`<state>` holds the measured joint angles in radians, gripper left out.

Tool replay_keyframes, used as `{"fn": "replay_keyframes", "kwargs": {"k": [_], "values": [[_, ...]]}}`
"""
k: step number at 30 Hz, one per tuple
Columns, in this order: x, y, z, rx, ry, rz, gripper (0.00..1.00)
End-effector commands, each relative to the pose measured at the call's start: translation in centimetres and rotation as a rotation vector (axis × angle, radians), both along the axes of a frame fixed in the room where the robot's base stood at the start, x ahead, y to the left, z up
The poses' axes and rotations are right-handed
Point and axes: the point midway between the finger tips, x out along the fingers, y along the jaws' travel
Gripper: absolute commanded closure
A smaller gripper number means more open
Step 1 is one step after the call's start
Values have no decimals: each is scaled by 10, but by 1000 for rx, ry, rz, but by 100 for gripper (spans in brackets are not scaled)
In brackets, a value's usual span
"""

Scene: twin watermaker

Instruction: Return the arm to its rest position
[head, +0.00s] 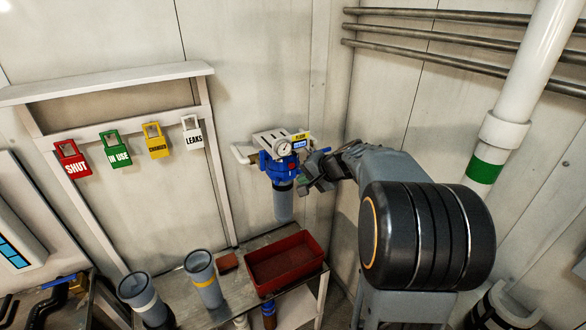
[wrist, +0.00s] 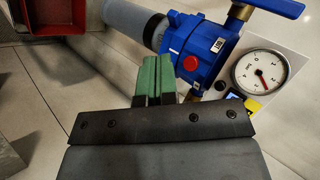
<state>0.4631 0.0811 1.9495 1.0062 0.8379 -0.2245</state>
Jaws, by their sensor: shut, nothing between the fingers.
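My gripper (head: 312,182) is at the end of my grey arm, just right of the blue filter housing in the head view. Its green fingers (wrist: 153,76) are together in the wrist view, with nothing between them. The filter housing (head: 279,168) has a blue head and a grey bowl hanging below it, and is fixed at the wall. In the wrist view the blue head (wrist: 195,50) lies just beyond the fingertips; I cannot tell whether they touch. My arm is bent and reaches toward the wall.
A pressure gauge (head: 284,149) sits above the housing. A red tray (head: 286,262) and two grey cylinders (head: 203,277) (head: 144,300) stand on the bench below. Coloured tags (head: 72,160) hang at left. A white pipe (head: 516,88) and wall pipes lie close at right.

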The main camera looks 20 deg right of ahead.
Motion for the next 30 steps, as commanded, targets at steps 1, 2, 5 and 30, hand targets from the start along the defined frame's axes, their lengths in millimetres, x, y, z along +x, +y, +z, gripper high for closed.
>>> {"fn": "replay_keyframes", "kwargs": {"k": [1,2,5,30], "values": [[0,0,0,1,0,-1,100],[0,-1,0,1,0,-1,100],[0,-1,0,1,2,-1,100],[-190,73,-56,-686,348,518,100]]}}
